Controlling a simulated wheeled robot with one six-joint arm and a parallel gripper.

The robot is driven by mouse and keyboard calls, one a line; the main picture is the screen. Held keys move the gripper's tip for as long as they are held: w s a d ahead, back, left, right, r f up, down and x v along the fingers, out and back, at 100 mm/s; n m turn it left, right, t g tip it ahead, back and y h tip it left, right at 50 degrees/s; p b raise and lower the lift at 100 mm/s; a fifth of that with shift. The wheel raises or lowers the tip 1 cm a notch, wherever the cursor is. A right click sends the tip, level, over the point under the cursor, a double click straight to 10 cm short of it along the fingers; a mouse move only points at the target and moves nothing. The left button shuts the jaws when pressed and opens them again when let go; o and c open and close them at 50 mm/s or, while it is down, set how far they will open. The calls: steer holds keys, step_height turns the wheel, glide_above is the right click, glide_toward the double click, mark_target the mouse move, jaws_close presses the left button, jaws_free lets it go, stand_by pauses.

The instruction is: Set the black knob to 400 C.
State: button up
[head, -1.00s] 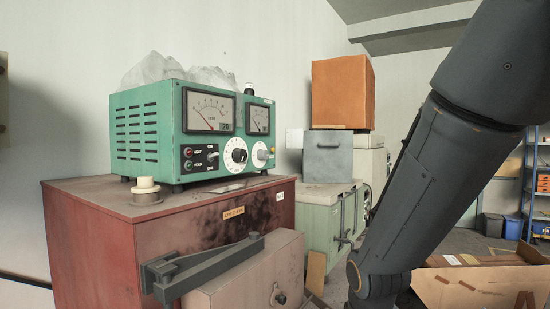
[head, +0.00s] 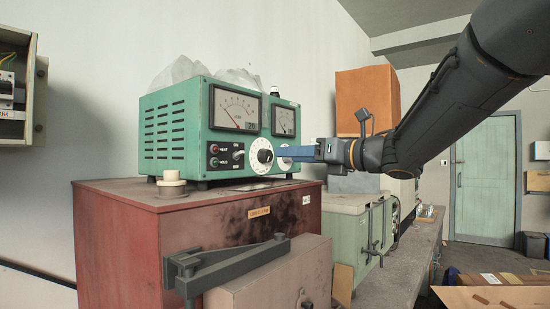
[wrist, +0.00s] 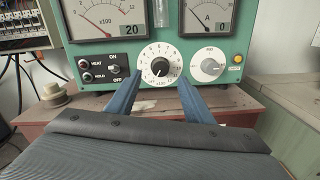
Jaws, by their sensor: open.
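The black knob (wrist: 160,67) sits at the middle of a white numbered dial (wrist: 160,52) on the front of a teal control box. Its pointer seems to point down and slightly left, but is too small to read surely. In the head view the knob (head: 265,156) shows just left of my gripper (head: 287,152). My gripper also shows in the wrist view (wrist: 159,79), open, its blue fingers spread either side of the dial's lower part and apart from each other. I cannot tell whether they touch the panel. The display (wrist: 129,30) reads 20.
A second, smaller dial (wrist: 209,65) is close to the right finger. The switch (wrist: 115,70) is left of the dial. The teal box (head: 172,133) stands on a red cabinet (head: 120,222). A white round piece (head: 172,181) lies at its front left.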

mark_target(269, 156)
steer(key=p+x, duration=0.2)
steer(key=x, duration=0.4)
steer(key=shift+w+a, duration=0.25)
steer(key=c, duration=1)
steer(key=shift+c, duration=0.2)
